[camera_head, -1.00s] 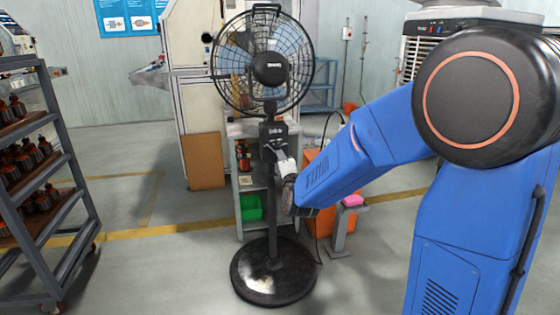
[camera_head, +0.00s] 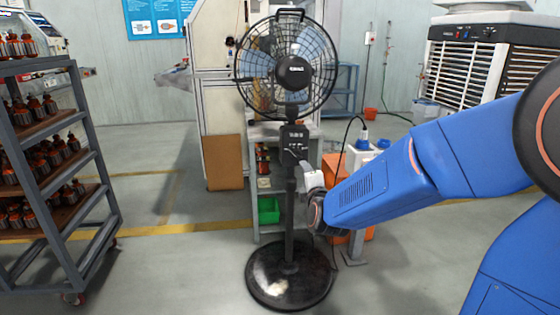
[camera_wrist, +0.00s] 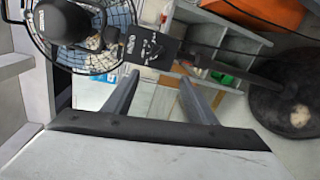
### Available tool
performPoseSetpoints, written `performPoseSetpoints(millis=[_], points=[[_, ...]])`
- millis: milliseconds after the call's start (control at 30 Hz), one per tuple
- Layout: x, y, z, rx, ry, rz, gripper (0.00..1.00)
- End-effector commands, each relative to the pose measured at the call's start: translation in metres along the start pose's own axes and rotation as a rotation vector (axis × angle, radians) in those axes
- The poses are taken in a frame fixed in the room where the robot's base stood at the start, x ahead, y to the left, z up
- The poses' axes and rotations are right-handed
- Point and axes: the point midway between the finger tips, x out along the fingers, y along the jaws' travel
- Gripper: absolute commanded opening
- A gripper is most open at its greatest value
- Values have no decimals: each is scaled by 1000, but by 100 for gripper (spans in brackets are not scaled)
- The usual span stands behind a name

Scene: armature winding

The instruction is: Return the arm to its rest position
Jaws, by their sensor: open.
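My blue arm reaches in from the right in the head view. My gripper (camera_head: 302,164) is beside the control box (camera_head: 294,140) of the black pedestal fan (camera_head: 293,72), and overlaps its pole in the picture. I cannot tell from the head view whether it touches the fan. In the wrist view, the two fingers of my gripper (camera_wrist: 160,98) are apart with nothing between them. The fan's control box (camera_wrist: 145,48) lies just beyond the fingertips there.
A rack (camera_head: 75,187) with several armatures stands at the left. The fan's round base (camera_head: 288,275) is on the floor. Behind are a grey shelf with a green bin (camera_head: 268,210) and orange boxes. An air cooler (camera_head: 470,70) stands at the back right. Floor between rack and fan is clear.

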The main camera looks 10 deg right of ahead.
Motion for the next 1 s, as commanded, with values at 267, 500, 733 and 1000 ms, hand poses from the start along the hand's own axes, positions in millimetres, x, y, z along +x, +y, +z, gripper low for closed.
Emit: performPoseSetpoints(millis=[267, 500, 733, 1000], points=[[-51, -6, 6, 378, 86, -200, 52], [-119, -25, 15, 725, 58, -440, 52], [-197, -50, 32, 1027, -94, -661, 52], [-301, -85, 59, 1340, -424, -849, 52]])
